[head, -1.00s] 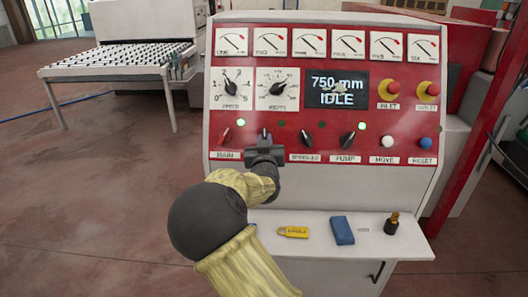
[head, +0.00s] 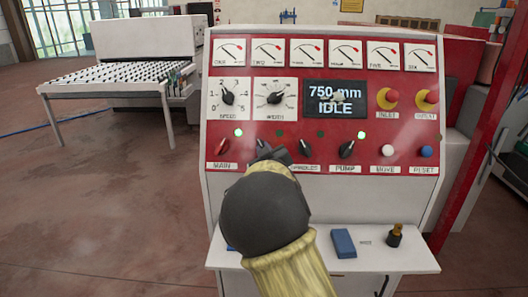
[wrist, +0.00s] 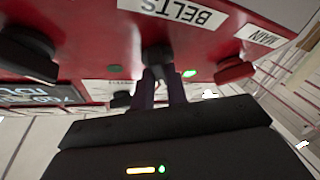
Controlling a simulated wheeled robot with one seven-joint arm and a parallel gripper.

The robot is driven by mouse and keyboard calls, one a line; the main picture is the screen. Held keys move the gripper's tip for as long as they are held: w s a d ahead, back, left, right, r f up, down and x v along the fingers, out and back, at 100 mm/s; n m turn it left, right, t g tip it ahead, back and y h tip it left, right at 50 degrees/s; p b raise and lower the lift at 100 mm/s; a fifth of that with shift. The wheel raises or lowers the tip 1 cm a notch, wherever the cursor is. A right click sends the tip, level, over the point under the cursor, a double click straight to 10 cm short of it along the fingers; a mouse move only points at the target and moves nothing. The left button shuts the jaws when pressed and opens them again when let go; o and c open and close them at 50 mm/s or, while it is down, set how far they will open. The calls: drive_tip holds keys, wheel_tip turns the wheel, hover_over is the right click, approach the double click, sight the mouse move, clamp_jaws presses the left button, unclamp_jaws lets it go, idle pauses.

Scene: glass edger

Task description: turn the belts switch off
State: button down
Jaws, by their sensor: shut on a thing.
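The belts switch (head: 261,146) is a black knob on the red control panel, second from the left in the switch row. Its visible tip seems to lean up and left, but my gripper hides most of it. My gripper (head: 270,153) is shut on this knob, and it appears tilted. In the wrist view, which is upside down, the fingers (wrist: 161,88) close around the knob (wrist: 157,56) below the BELTS label (wrist: 184,12). The belts lamp (head: 279,133) is dark green and unlit.
The red main switch (head: 222,146) is close on the left, with a lit lamp (head: 238,132). The spindles switch (head: 305,147) is close on the right, leaning up-left. The pump switch (head: 347,148) leans up-right.

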drive_tip(key=shift+r, duration=0.1)
drive_tip(key=c, duration=1.4)
unclamp_jaws()
drive_tip(key=b+v, duration=0.4)
drive_tip(key=v, duration=1.3)
drive_tip(key=shift+s+b, duration=0.25)
drive_tip(key=shift+b, duration=0.05)
